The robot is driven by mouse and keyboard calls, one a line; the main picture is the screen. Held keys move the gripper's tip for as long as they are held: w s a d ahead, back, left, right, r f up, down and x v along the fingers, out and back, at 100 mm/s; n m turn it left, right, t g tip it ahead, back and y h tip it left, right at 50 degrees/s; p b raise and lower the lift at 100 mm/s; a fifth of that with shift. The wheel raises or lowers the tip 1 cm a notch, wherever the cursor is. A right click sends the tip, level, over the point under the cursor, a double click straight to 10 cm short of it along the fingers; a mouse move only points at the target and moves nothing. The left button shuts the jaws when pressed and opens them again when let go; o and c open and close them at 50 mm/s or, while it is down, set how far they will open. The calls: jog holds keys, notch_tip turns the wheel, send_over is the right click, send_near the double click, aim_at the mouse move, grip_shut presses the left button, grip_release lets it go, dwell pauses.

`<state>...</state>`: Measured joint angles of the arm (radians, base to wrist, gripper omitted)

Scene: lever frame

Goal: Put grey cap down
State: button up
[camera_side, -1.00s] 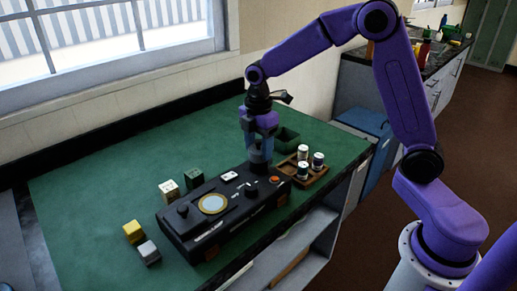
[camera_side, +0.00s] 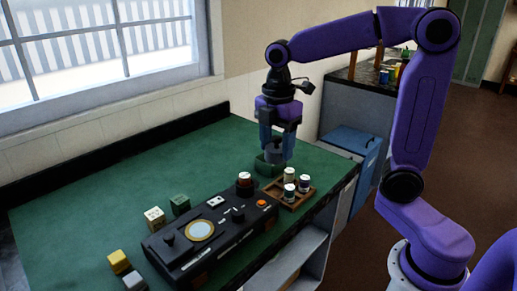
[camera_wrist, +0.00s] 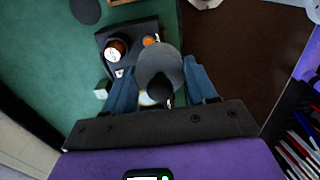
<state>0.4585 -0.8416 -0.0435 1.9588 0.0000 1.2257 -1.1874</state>
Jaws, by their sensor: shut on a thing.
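My gripper (camera_side: 278,146) is shut on the grey cap (camera_side: 276,157) and holds it up near the green open box (camera_side: 265,170). In the wrist view the grey cap (camera_wrist: 155,62) is a round disc with a dark knob, between the two blue fingers of my gripper (camera_wrist: 160,90). The black lever frame (camera_side: 186,265) lies on the green table, left of and below my gripper. An uncapped round pot (camera_side: 245,180) stands at its far right end. In the wrist view this pot (camera_wrist: 116,49) shows a reddish-brown inside.
A wooden tray (camera_side: 306,196) with several small jars stands at the right front edge, close to the green box. White, green, yellow and grey blocks lie left of the frame. The back of the green table (camera_side: 110,195) is clear.

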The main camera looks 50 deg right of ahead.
jog(key=s+r, duration=0.2)
jog(key=s, duration=0.2)
jog(key=w+d+f, duration=0.7)
jog(key=f, duration=0.2)
jog(key=w+f, duration=0.3)
jog(key=w, duration=0.1)
jog(key=w+f, duration=0.3)
jog(key=w, duration=0.1)
jog(key=w+f, duration=0.3)
jog(key=w, duration=0.2)
jog(key=shift+d, duration=0.1)
jog(key=shift+w+f, duration=0.4)
jog(key=shift+f, duration=1.65)
jog(key=shift+f, duration=0.2)
jog(key=o, duration=1)
